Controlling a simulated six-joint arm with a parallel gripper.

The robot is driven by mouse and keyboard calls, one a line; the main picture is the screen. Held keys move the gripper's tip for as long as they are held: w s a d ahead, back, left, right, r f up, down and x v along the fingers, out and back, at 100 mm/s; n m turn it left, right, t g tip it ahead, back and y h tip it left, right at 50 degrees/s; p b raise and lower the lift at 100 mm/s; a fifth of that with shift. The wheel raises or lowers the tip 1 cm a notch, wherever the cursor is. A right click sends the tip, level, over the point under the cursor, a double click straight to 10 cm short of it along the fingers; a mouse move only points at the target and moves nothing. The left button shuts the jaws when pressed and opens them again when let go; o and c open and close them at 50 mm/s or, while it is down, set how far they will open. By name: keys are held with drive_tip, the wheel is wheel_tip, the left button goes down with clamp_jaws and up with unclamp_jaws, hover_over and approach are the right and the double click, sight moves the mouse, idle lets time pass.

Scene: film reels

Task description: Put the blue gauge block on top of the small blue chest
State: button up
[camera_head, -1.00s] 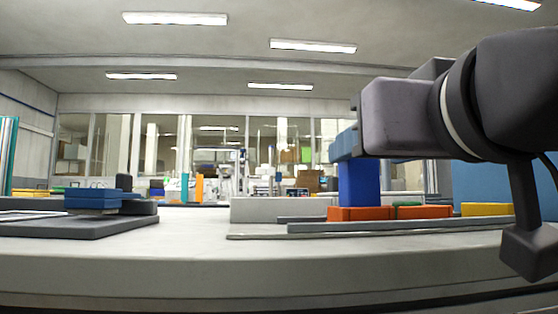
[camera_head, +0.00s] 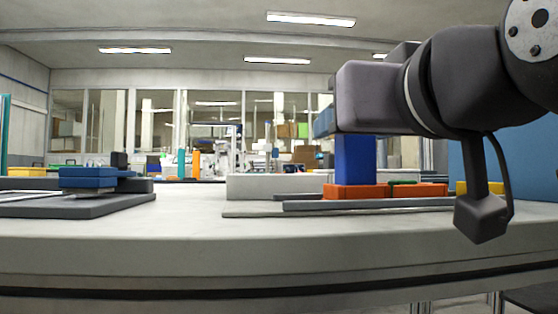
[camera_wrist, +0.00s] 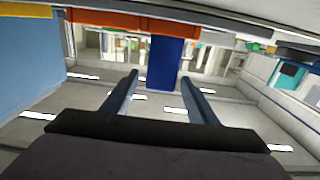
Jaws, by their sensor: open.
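The blue gauge block (camera_head: 355,160) stands upright on an orange block at the right of the table in the head view. In the wrist view, which is upside down, the blue gauge block (camera_wrist: 164,62) shows in the gap between my fingers. My gripper (camera_head: 325,122) is open, near the block's upper part and hiding its top in the head view. Its two fingers (camera_wrist: 160,80) are apart in the wrist view; I cannot tell whether the block is between them or beyond. A low blue box (camera_head: 88,180), perhaps the small blue chest, sits at the left.
The blue box lies over a dark grey slab (camera_head: 80,206). The orange block (camera_head: 352,191) sits among grey bars (camera_head: 340,205), with a yellow block (camera_head: 465,187) further right. A pale grey block (camera_head: 270,186) lies behind. The table middle is clear.

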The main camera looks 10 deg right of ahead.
drive_tip(key=shift+w, duration=2.4)
drive_tip(key=shift+c, duration=0.3)
drive_tip(key=c, duration=1.2)
drive_tip(key=shift+r+p, duration=0.15)
drive_tip(key=shift+p, duration=0.15)
wheel_tip(320, 180, up, 10)
drive_tip(key=p, duration=0.9)
drive_tip(key=shift+p, duration=0.3)
